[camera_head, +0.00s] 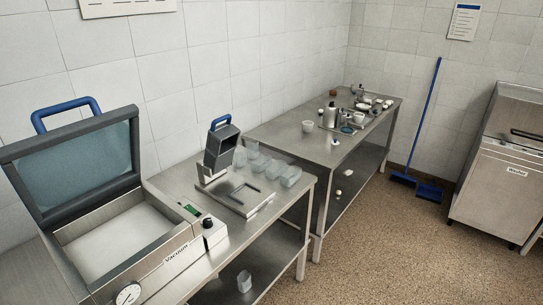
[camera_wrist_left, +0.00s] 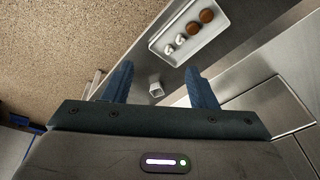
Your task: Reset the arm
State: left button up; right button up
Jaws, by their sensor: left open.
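My left gripper (camera_wrist_left: 158,70) shows in the left wrist view. Its two blue fingers are spread apart with nothing held between them. A small pale square container (camera_wrist_left: 156,88) shows between the fingers, farther off. A light tray (camera_wrist_left: 160,45) holding two brown round things and white pieces shows beyond the fingertips, apart from them. Neither arm shows in the head view, and my right gripper is in neither view.
The head view shows a vacuum machine (camera_head: 168,262) with its lid up, a tray sealer (camera_head: 221,150) beside clear containers (camera_head: 290,176), and a cluttered far steel table (camera_head: 285,130). A blue broom (camera_head: 424,120) and a steel appliance (camera_head: 500,190) stand beyond open speckled floor (camera_head: 400,240).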

pick_arm(q)
jog(key=s+r+t, duration=0.1)
jog(key=s+r, duration=0.2)
jog(key=s, duration=0.5)
jog(key=s+r, duration=0.3)
jog(key=s, duration=0.5)
notch_tip(320, 180, down, 38)
jog(key=a+g+b, duration=0.1)
jog(key=a+b, duration=0.2)
jog(key=b, duration=0.5)
jog(key=s+f+b, duration=0.3)
jog(key=s+f, duration=0.6)
jog(key=f, duration=0.4)
jog(key=s+a+f+g+b, duration=0.1)
jog(key=s+f+b, duration=0.2)
jog(key=s+f, duration=0.6)
notch_tip(320, 180, down, 4)
jog(key=shift+s+f, duration=0.15)
jog(key=shift+s, duration=0.2)
